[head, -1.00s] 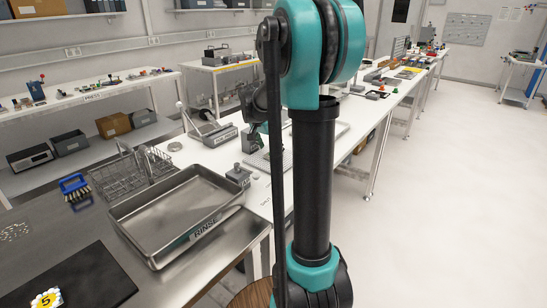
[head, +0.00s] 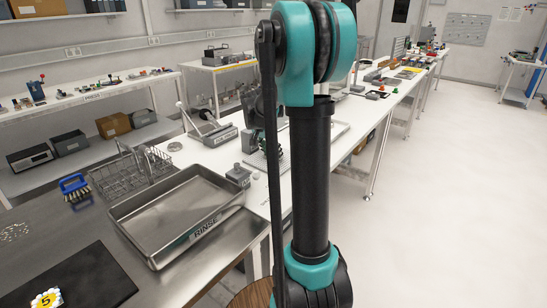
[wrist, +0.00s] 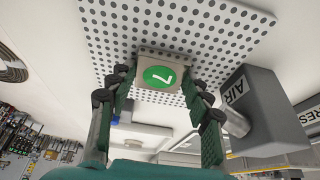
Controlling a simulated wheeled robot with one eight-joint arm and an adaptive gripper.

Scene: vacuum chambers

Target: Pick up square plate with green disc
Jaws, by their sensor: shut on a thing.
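In the wrist view a small square plate (wrist: 147,66) with a green disc (wrist: 160,76) marked with a white 7 lies against a perforated white board. My gripper (wrist: 160,84) has one green-padded finger on each side of it and is shut on the plate. In the head view my arm stands in front, and the plate is hidden behind it.
The perforated board (wrist: 210,28) surrounds the plate. A grey block marked AIR (wrist: 262,120) with a nozzle is close on the right of the gripper. In the head view a metal RINSE tray (head: 180,215) and a wire rack (head: 125,178) stand on the left.

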